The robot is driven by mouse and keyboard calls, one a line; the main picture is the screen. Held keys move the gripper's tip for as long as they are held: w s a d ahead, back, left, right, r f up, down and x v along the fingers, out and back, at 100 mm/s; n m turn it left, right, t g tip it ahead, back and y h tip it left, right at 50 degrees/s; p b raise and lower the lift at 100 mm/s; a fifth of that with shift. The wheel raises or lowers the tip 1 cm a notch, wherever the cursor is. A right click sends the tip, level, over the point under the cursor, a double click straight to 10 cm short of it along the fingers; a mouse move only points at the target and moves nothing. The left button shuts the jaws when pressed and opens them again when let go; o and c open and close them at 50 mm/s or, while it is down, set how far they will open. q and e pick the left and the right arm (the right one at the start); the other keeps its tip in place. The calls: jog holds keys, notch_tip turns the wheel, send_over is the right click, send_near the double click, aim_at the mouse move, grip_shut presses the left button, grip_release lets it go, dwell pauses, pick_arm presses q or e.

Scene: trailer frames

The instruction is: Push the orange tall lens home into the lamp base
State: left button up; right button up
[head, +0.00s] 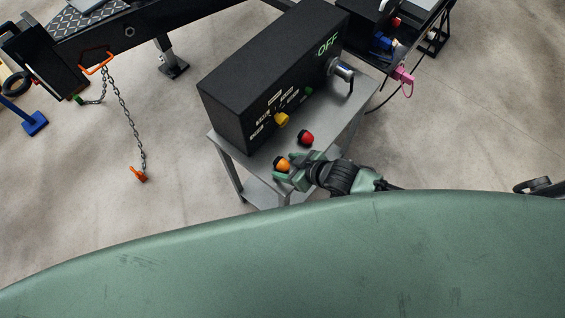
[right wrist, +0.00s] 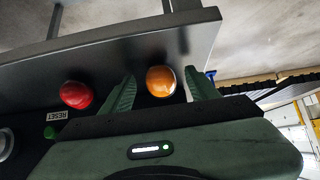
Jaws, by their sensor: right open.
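The orange lens (head: 282,164) shows near the front edge of the grey table, beside the black control box. In the right wrist view the orange lens (right wrist: 160,81) is a rounded dome with a pale edge on its right. My right gripper (head: 285,174) is at the lens. Its green fingers (right wrist: 161,92) are apart, one on each side of the lens; I cannot tell whether they touch it. The lamp base is mostly hidden, so I cannot tell how deep the lens sits. My left gripper is not in view.
A red lens (head: 305,137) stands close to the orange one. The black box (head: 270,75) reads OFF and carries a yellow knob (head: 282,120) and a green button (head: 309,91). The grey table (head: 225,141) is narrow. A chain (head: 122,105) hangs at left over open floor.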

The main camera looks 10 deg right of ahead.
aim_at(281, 161)
jog(key=shift+p, duration=0.3)
dwell(0.5)
grip_shut()
jog(key=shift+r+p, duration=1.55)
jog(key=shift+p, duration=0.15)
